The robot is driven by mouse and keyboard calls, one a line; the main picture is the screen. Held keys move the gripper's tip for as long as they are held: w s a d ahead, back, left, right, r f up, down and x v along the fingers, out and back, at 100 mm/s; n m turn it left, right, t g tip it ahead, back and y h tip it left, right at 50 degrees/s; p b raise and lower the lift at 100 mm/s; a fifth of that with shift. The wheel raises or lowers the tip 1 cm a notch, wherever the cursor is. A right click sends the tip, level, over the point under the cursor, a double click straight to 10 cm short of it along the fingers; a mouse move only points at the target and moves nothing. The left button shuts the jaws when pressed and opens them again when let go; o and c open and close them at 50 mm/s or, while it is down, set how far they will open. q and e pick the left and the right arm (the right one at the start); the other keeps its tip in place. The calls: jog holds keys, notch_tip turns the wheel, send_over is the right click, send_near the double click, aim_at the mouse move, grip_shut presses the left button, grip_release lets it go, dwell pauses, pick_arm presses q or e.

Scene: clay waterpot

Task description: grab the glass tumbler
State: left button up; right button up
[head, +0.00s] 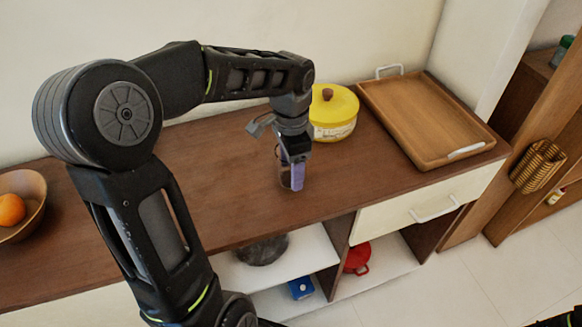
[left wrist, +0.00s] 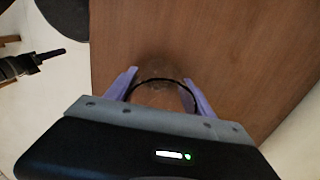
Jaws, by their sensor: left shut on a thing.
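My left gripper (head: 292,175) is down at the wooden counter top and shut on the glass tumbler (head: 284,181). The tumbler is clear and hard to see in the head view, mostly covered by the purple fingers. In the left wrist view, the tumbler's dark round rim (left wrist: 158,80) shows between the two fingers of the left gripper (left wrist: 160,90), one on each side. The tumbler looks upright at the counter; I cannot tell if it touches it.
A yellow lidded pot (head: 333,112) stands behind and right of the gripper. A wooden tray (head: 420,118) with white handles lies at the right end of the counter (head: 228,210). A bowl with an orange (head: 11,209) sits far left. Shelves below hold several items.

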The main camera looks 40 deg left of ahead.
pick_arm(q)
jog(key=c, duration=0.8)
notch_tip(320, 180, up, 10)
jog(key=shift+r, duration=0.1)
dwell(0.7)
